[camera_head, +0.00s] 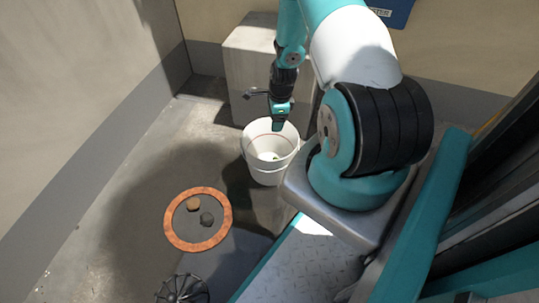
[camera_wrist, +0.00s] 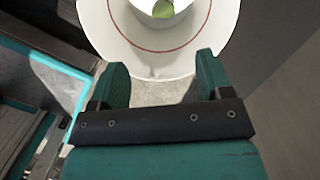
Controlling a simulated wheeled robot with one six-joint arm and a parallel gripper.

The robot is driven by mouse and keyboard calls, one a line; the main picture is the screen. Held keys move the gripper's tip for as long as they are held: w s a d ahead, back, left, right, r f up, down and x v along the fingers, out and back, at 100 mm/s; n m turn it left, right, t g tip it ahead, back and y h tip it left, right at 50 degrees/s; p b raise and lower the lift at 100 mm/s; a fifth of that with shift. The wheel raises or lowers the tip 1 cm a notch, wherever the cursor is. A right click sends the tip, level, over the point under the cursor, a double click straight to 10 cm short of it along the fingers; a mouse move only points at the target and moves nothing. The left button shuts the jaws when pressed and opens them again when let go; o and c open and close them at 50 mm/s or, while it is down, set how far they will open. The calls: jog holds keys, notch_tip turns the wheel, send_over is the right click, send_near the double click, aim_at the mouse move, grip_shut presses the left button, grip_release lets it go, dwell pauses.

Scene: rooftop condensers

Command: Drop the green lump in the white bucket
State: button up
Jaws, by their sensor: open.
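The white bucket (camera_head: 258,173) stands on the floor in front of a pale block, and its wall with a thin red line fills the top of the wrist view (camera_wrist: 150,38). The green lump (camera_wrist: 163,9) lies inside the bucket, cut off by the top edge of the wrist view. In the head view a small bit of green shows at the bucket's bottom (camera_head: 277,157). My gripper (camera_wrist: 160,72) is open and empty, with its two fingers apart over the bucket's near side. In the head view my gripper (camera_head: 279,122) hangs above the bucket's rim.
A dark wire cage-like object (camera_head: 182,291) sits at the bottom edge. The pale block (camera_head: 250,62) stands behind the bucket.

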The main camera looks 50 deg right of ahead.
notch_tip(320, 180, up, 17)
jog(key=s+d+p, duration=0.1)
jog(key=p, duration=0.5)
jog(key=shift+s+d+p, duration=0.2)
jog(key=shift+d+p, duration=0.05)
jog(key=shift+p, duration=0.05)
jog(key=shift+f, duration=0.1)
jog(key=w+a+r+n+y, duration=0.1)
jog(key=a+r+n, duration=0.85)
jog(key=a, duration=0.35)
jog(key=w+a+r+n+y, duration=0.1)
jog(key=w+a+r+n, duration=0.1)
jog(key=a+r+n, duration=0.85)
jog(key=s+a+r+n+g+y, duration=0.1)
jog(key=s+a+r+n, duration=0.4)
jog(key=s+a+n, duration=0.3)
jog(key=s+a+r+n, duration=0.4)
jog(key=s+a+n, duration=0.2)
jog(key=s+a, duration=0.35)
notch_tip(320, 180, up, 35)
jog(key=d+p, duration=0.1)
jog(key=p, duration=3.3)
jog(key=shift+w+d+f+p, duration=0.15)
jog(key=shift+w+f+p, duration=0.05)
jog(key=shift+w+p, duration=0.15)
